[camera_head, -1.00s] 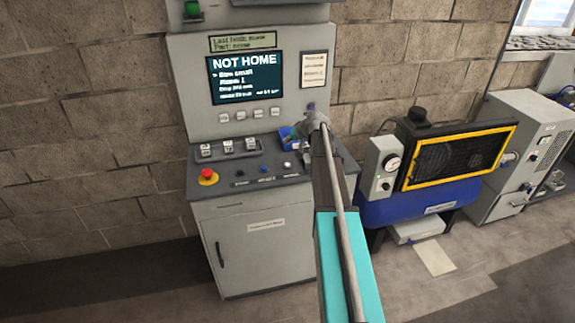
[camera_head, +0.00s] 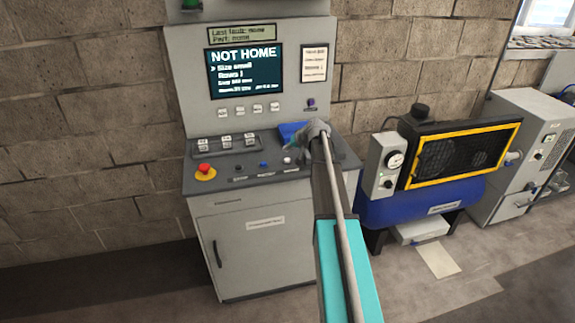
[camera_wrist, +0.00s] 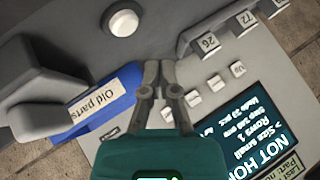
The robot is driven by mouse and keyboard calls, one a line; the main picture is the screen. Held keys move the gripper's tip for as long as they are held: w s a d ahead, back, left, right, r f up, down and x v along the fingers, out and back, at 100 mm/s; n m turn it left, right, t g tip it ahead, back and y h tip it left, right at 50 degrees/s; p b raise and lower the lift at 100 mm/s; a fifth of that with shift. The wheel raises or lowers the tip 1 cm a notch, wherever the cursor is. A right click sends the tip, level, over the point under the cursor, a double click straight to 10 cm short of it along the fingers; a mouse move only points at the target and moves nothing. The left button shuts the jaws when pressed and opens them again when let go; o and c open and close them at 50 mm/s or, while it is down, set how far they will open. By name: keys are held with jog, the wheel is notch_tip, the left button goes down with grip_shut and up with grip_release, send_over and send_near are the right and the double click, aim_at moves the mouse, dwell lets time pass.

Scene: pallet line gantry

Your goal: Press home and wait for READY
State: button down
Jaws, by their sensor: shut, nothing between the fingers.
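The screen (camera_head: 246,71) on the grey control console reads NOT HOME; it also shows upside down in the wrist view (camera_wrist: 250,130). On the desk front, right of the red stop button (camera_head: 204,171), sit a dark button (camera_head: 239,166), a blue button (camera_head: 263,164) and a white button (camera_head: 287,161); their labels are too small to read. In the wrist view a round white button (camera_wrist: 123,22) lies beyond my fingertips. My gripper (camera_wrist: 158,66) is shut and empty above the desk, beside the blue tray; contact with the console cannot be told.
The blue tray (camera_wrist: 105,97), labelled "Old parts", sits close beside my fingers. Several keys (camera_head: 241,109) line the panel under the screen, and a numbered switch block (camera_head: 226,142) stands on the desk. A blue compressor (camera_head: 430,199) stands right of the console.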

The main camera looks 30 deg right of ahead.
aim_at(285, 158)
jog(key=shift+f+b, duration=0.95)
jog(key=shift+f, duration=0.35)
jog(key=shift+f+b, duration=0.85)
dwell(1.6)
jog(key=shift+r, duration=0.1)
dwell(0.3)
jog(key=shift+r+p, duration=0.8)
jog(key=shift+p, duration=0.1)
notch_tip(285, 158, up, 5)
jog(key=p, duration=0.5)
jog(key=shift+a, duration=0.1)
dwell(0.9)
